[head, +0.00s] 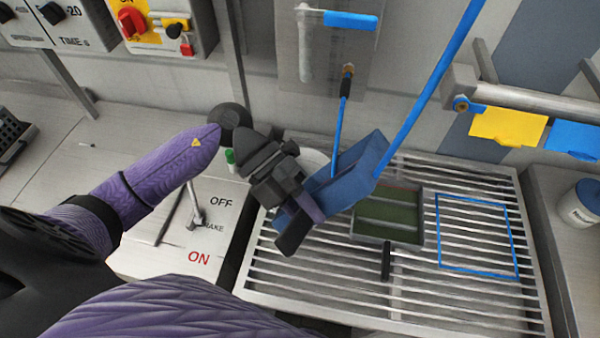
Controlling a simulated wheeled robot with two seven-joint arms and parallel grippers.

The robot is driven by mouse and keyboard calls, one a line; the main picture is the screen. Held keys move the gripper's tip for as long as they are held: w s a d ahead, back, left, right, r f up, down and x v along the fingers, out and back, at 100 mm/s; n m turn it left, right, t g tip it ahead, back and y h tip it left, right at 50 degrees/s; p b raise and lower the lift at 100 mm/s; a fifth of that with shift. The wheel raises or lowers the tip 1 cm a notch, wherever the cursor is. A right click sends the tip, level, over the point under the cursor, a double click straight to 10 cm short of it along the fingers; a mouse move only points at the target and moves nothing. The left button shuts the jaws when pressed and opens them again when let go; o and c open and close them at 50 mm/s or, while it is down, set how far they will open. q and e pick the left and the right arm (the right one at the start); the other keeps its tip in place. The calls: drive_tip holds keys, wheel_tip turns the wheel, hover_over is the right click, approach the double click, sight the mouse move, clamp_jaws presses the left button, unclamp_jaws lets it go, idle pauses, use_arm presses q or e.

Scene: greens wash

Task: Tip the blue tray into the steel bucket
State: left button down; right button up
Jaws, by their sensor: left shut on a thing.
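The blue tray (350,176) is in the middle of the head view, tilted, above the left part of the slatted grate. My left gripper (301,212) is shut on the tray's near-left end. Its inside and contents cannot be made out from here. A pale curved rim (313,157) shows behind the tray and gripper. It may be the steel bucket, but most of it is hidden. My right gripper is not in view.
A green-bottomed tray (388,214) with a dark handle lies on the slatted grate (400,290). A blue outlined square (478,235) right of it is empty. An ON/OFF lever (195,210) stands at left.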

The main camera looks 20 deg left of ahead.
use_arm(q)
drive_tip(key=s+d+f+t+y+p, duration=0.2)
drive_tip(key=d+f+y+p, duration=0.3)
drive_tip(key=d, duration=0.4)
use_arm(e)
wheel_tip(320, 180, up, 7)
drive_tip(key=p, duration=0.1)
use_arm(q)
drive_tip(key=s+d+f+y+b, duration=0.1)
drive_tip(key=d+f+y+b, duration=0.2)
drive_tip(key=f, duration=0.3)
drive_tip(key=s+d+f+t+y+b, duration=0.1)
drive_tip(key=d+f+y+b, duration=0.2)
drive_tip(key=f, duration=0.3)
drive_tip(key=shift+y, duration=0.3)
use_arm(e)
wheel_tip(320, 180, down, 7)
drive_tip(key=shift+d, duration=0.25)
use_arm(q)
drive_tip(key=shift+r, duration=0.1)
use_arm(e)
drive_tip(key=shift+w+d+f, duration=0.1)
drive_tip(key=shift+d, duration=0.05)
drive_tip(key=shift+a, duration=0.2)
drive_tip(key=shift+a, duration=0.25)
use_arm(q)
drive_tip(key=shift+a, duration=0.1)
